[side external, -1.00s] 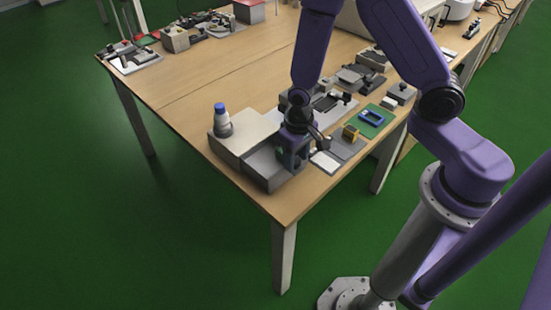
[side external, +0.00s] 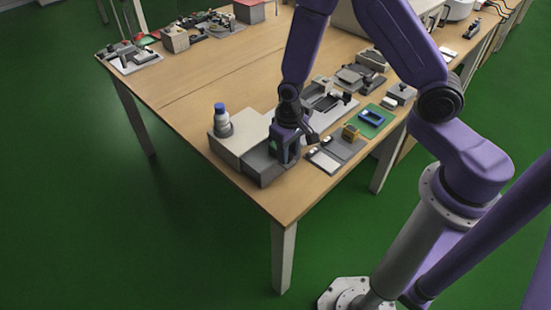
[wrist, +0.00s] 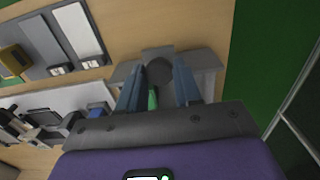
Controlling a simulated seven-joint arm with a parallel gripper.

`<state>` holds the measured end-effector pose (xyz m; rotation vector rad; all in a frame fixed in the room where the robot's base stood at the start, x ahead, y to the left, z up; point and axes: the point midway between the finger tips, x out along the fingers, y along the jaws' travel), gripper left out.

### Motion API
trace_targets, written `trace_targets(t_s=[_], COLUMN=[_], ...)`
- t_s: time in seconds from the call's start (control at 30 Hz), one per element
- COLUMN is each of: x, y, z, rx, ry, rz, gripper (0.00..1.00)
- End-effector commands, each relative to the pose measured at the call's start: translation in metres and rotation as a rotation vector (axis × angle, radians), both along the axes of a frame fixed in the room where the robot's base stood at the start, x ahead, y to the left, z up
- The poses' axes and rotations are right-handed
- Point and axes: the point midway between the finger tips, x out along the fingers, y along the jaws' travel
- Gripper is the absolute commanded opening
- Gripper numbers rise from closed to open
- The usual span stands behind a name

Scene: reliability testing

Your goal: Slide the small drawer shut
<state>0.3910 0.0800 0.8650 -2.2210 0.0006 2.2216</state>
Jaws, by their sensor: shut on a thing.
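The small drawer (side external: 263,168) is a grey box partly out of its pale grey housing (side external: 232,144), near the table's front corner in the side external view. My gripper (side external: 283,158) points down at the drawer's right end, and the purple-grey hand hides part of it. In the wrist view, my gripper's two blue-grey fingers (wrist: 158,88) stand on either side of a dark round-topped part (wrist: 159,70) of the drawer, seemingly its handle, and are shut on it. The exact contact is hard to see. The drawer's grey body (wrist: 208,72) shows beside the fingers.
A small white bottle with a blue cap (side external: 221,118) stands on the housing. The left tabletop (side external: 180,100) is largely clear.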

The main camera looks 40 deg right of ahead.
Motion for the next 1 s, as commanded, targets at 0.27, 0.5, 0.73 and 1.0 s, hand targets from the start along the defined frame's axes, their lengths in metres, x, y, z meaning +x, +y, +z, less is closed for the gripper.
trace_targets(t_s=[0.27,0.5,0.73,1.0], x=[0.022,0.041,0.059,0.079], y=[0.000,0.001,0.000,0.000], z=[0.000,0.000,0.000,0.000], rx=[0.001,0.001,0.001,0.001], ry=[-0.002,-0.002,-0.003,-0.002], rz=[0.000,0.000,-0.001,0.000], gripper=[0.19,0.19,0.19,0.19])
